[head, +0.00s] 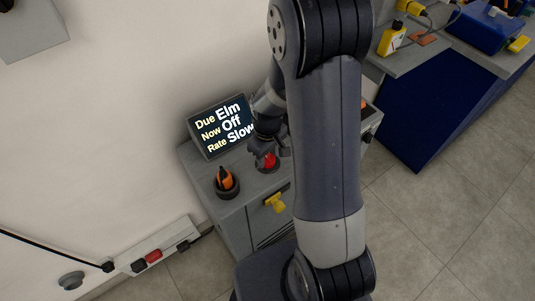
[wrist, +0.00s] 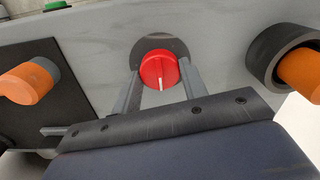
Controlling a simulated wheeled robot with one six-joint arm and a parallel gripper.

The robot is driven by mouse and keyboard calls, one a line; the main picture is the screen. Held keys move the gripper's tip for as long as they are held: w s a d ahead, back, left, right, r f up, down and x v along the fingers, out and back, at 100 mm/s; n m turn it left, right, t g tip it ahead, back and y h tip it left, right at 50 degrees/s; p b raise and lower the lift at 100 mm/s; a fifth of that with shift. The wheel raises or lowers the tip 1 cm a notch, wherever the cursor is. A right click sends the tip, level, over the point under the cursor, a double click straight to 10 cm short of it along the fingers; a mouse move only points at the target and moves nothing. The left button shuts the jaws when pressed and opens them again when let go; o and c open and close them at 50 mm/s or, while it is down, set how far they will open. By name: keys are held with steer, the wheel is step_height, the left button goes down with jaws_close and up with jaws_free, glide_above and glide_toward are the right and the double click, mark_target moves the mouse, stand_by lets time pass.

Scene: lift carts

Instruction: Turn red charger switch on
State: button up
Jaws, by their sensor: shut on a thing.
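The red charger switch (head: 267,161) is a round red knob on top of a grey cabinet (head: 222,207). In the wrist view the red knob (wrist: 159,68) carries a white pointer line, which runs nearly straight down the picture. My gripper (wrist: 160,82) is shut on the knob, with one finger at each side of it. In the head view my gripper (head: 268,148) reaches down onto the knob from above, and my arm hides part of the cabinet. A screen (head: 221,126) behind the knob reads "Due Elm, Now Off, Rate Slow".
An orange-handled plug in a dark round holder (head: 227,188) stands left of the knob. A yellow part (head: 275,202) is on the cabinet front. A wall strip with a red switch (head: 153,256) is at lower left. A blue-sided bench (head: 430,110) stands at right, with open floor before it.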

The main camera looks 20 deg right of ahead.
steer(key=shift+c, duration=1)
steer(key=m+b, duration=0.1)
steer(key=m, duration=0.4)
steer(key=shift+m, duration=0.3)
steer(key=m+b, duration=0.1)
steer(key=m, duration=0.5)
steer(key=shift+m, duration=0.3)
steer(key=o, duration=1)
steer(key=shift+r, duration=0.1)
